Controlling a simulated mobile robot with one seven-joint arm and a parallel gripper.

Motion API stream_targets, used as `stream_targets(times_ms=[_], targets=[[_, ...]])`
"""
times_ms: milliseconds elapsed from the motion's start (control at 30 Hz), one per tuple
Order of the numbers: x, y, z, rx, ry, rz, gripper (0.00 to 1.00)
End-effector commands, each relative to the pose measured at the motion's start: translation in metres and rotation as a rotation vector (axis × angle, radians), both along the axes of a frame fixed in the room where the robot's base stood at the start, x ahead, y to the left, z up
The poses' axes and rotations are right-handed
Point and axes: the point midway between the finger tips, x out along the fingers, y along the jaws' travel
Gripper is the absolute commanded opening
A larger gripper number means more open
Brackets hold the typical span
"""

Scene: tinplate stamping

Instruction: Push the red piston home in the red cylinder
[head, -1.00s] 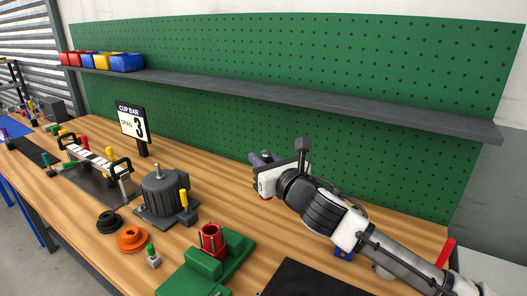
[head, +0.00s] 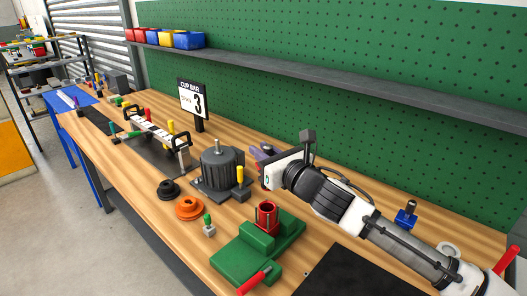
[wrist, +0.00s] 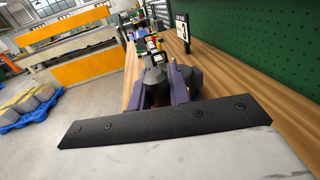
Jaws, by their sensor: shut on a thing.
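The red cylinder (head: 267,216) stands upright on a green fixture (head: 238,262) near the bench's front edge. Its open top shows a dark inside. A red lever (head: 254,281) shows at the front of the green fixture.
A dark motor (head: 219,168) with a yellow handle stands just left of my gripper. An orange ring (head: 188,208) and a black ring (head: 168,188) lie in front of it. A black mat (head: 345,275) lies right of the fixture. A shelf (head: 330,82) runs behind my arm.

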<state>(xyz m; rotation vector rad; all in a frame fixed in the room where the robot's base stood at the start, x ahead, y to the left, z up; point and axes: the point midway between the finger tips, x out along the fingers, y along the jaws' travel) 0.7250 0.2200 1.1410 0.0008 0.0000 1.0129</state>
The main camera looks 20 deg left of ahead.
Motion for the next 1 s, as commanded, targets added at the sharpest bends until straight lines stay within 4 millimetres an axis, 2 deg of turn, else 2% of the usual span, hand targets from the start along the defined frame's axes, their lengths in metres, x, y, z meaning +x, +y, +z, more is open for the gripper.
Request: stream_targets(times_ms=[100, 600, 1000], targets=[[0.000, 0.000, -0.002, -0.003, -0.005, 0.000, 0.00], [0.000, 0.000, -0.045, 0.000, -0.002, 0.000, 0.00], [0.000, 0.000, -0.049, 0.000, -0.001, 0.000, 0.00]])
